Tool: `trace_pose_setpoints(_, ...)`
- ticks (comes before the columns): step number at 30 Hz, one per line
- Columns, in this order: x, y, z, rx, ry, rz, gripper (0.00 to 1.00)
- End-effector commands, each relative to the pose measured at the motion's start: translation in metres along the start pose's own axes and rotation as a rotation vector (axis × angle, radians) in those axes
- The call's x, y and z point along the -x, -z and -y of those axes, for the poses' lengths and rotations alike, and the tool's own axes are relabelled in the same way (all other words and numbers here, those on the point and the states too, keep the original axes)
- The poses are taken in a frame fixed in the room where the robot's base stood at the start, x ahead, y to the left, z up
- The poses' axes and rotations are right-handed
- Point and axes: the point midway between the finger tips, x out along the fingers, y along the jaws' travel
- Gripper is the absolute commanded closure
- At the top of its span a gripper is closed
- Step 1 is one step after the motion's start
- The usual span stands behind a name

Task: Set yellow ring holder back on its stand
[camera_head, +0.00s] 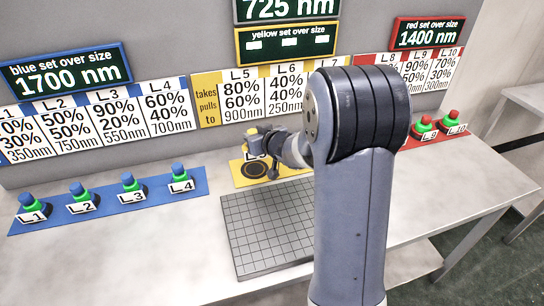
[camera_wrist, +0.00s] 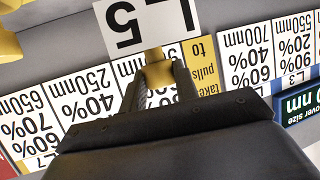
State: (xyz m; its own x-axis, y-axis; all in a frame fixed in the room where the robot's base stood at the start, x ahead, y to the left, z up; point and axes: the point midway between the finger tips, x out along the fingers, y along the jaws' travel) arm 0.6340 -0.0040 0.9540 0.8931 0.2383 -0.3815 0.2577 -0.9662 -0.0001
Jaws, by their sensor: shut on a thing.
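My gripper (camera_wrist: 158,78) is shut on the yellow knob (camera_wrist: 158,72) of the ring holder labelled L5. Its white label (camera_wrist: 145,22) shows upside down in the wrist view. In the head view, the holder's yellow top (camera_head: 250,132) shows at the left end of my gripper (camera_head: 262,142), and its lower part is partly hidden. The yellow stand (camera_head: 238,172) lies below, with a dark round mark on it. The holder appears over or just behind this mark; I cannot tell whether it touches. My arm hides the stand's right part.
A blue stand (camera_head: 110,207) with several blue-topped holders is at left. Red-topped holders (camera_head: 424,124) stand on a red strip at right. A grey gridded plate (camera_head: 265,230) lies in front of the yellow stand. Panels with signs rise behind, including the yellow sign (camera_head: 287,42).

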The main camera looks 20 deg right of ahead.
Motion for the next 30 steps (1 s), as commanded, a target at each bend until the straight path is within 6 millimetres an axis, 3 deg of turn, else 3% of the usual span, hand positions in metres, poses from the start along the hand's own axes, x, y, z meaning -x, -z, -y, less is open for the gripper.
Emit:
trace_pose_setpoints(1, -0.006, -0.014, 0.0, -0.002, 0.001, 0.002, 1.0)
trace_pose_setpoints(3, -0.01, -0.023, 0.0, -0.001, 0.0, 0.001, 1.0)
trace_pose_setpoints(15, -0.027, -0.064, 0.0, -0.001, 0.0, 0.0, 1.0)
trace_pose_setpoints(28, -0.029, -0.07, 0.0, 0.0, -0.001, -0.002, 1.0)
trace_pose_setpoints(29, -0.028, -0.069, 0.0, 0.0, -0.001, -0.001, 0.68)
trace_pose_setpoints(30, -0.028, -0.069, 0.0, 0.0, -0.001, 0.0, 0.65)
